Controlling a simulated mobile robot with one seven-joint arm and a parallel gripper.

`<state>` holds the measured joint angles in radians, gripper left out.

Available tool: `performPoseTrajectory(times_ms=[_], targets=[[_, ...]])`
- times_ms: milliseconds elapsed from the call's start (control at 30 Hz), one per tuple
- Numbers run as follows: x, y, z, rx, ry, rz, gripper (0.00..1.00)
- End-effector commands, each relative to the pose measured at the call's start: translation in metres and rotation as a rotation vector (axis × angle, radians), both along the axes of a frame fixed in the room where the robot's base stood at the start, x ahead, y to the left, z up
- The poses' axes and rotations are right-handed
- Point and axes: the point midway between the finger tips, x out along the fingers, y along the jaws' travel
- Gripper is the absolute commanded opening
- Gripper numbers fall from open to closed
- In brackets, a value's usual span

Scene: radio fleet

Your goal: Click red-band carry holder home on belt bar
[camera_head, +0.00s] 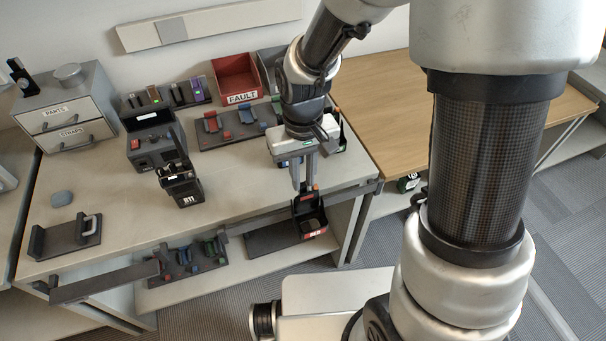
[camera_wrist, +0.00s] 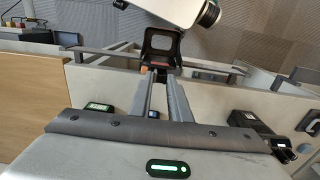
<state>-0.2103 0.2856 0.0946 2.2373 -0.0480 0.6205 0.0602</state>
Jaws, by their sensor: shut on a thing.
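The black carry holder with a red label band (camera_head: 310,223) is at the front edge of the bench, upright, with its open frame facing out. My gripper (camera_head: 304,187) points down from above and is shut on the top of this holder. In the wrist view the holder (camera_wrist: 161,45) shows just beyond my fingertips (camera_wrist: 160,71), with orange-red bits beside them. The dark belt bar (camera_head: 345,196) runs along the bench front, and the holder is at or just in front of it. I cannot tell whether the holder touches or is seated on the bar.
A black radio marked 811 (camera_head: 184,190) stands on the bench. A red FAULT bin (camera_head: 237,78), a drawer box (camera_head: 68,115) and a mat with coloured holders are behind. More coloured pieces (camera_head: 185,259) lie on the lower shelf. The bench's middle front is clear.

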Motion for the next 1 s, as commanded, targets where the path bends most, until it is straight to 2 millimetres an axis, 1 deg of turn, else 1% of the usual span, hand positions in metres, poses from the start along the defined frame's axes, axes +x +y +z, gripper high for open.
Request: performPoseTrajectory(times_ms=[1000], targets=[[0.0, 0.0, -0.021, 0.0, 0.0, 0.0, 0.0]])
